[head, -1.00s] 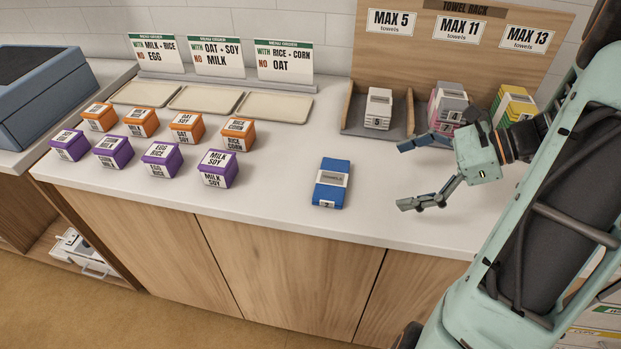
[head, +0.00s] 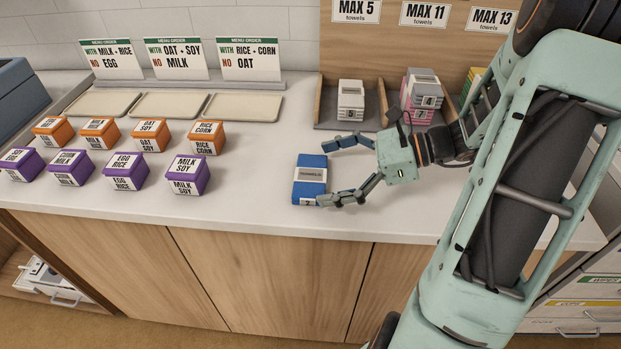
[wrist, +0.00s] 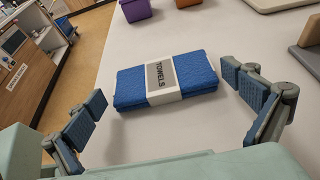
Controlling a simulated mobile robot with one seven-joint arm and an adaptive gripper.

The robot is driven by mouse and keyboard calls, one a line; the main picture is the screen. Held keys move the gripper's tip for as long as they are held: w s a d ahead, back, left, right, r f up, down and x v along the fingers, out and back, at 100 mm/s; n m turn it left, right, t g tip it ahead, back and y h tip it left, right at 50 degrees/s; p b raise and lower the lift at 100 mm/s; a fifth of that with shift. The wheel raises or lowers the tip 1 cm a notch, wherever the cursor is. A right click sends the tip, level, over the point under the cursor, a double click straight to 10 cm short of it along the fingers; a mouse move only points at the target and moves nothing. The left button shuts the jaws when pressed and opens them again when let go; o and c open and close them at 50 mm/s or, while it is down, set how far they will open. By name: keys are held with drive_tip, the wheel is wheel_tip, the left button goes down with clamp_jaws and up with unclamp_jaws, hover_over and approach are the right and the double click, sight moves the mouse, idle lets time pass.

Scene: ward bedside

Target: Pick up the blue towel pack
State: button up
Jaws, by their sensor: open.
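The blue towel pack (head: 311,168) lies flat on the white counter, with a pale label band around its middle. In the head view my gripper (head: 338,171) is open at its right side, one finger toward its far end and one by its near end. In the wrist view the pack (wrist: 190,68) lies ahead of and between the spread fingers of my gripper (wrist: 170,112), with a strip of counter between it and the palm. The band reads TOWELS. The near finger covers a little of the pack's near right corner in the head view.
A wooden towel rack (head: 430,50) stands behind, holding a white pack (head: 351,97) and a grey and pink stack (head: 421,92). Orange and purple labelled boxes (head: 188,172) stand to the left, before beige trays (head: 243,107). Counter around the blue pack is clear.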

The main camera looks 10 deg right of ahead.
drive_tip(key=shift+x, duration=1.05)
drive_tip(key=c, duration=0.9)
drive_tip(key=shift+o, duration=0.2)
